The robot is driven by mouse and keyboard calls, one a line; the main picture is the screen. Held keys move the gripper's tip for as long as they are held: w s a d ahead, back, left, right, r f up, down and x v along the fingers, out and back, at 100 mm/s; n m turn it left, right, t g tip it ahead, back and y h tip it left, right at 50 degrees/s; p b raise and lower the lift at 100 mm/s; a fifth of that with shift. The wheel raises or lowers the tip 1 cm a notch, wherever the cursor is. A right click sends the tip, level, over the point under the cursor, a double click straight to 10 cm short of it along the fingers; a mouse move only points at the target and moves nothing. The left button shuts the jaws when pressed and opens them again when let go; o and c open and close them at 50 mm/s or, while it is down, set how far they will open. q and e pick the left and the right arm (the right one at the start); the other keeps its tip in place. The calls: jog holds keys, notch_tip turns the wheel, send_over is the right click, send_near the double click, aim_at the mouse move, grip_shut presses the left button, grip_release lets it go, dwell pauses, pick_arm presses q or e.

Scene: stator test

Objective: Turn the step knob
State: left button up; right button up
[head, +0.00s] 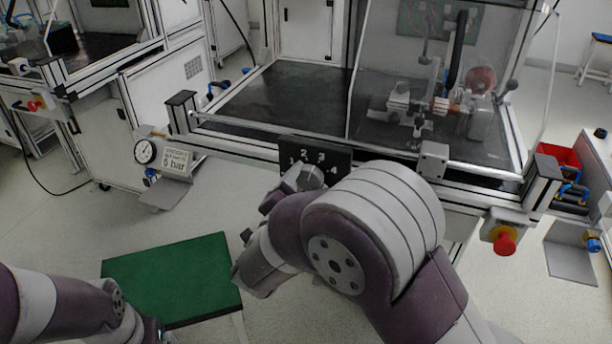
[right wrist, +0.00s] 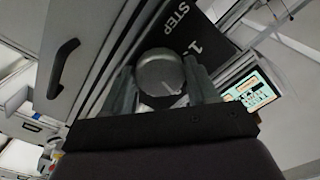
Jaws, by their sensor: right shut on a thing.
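The step knob (right wrist: 160,72) is a round grey knob on a black plate (right wrist: 215,35) marked STEP and 1 in the right wrist view. A short white line shows near the knob's lower right edge. In the head view the plate (head: 341,160) carries the numbers 1 to 4 on the front of the bench, and the knob (head: 312,176) sits below them, partly covered. My right gripper (right wrist: 162,88) has one finger on each side of the knob and is shut on it. My left arm enters at the lower left; its gripper is out of the picture.
A clear-screened test bench (head: 280,95) stands ahead. A red emergency button (head: 504,243) is at its right front, and a gauge (head: 145,152) with a 5 bar sign (head: 176,162) at its left. A green-topped surface (head: 175,275) lies low between my arms.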

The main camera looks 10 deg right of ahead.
jog(key=n+p, duration=0.2)
jog(key=p, duration=0.1)
jog(key=n+p, duration=0.2)
jog(key=p, duration=0.1)
jog(key=shift+r+n, duration=0.2)
jog(key=shift+n, duration=0.2)
jog(key=shift+f+n+p, duration=0.25)
jog(key=shift+n+p, duration=0.95)
jog(key=shift+p, duration=0.05)
jog(key=o, duration=1.1)
jog(key=shift+c, duration=0.2)
jog(key=p+v, duration=0.1)
jog(key=v, duration=1.1)
jog(key=shift+s+a, duration=0.2)
jog(key=shift+s, duration=0.1)
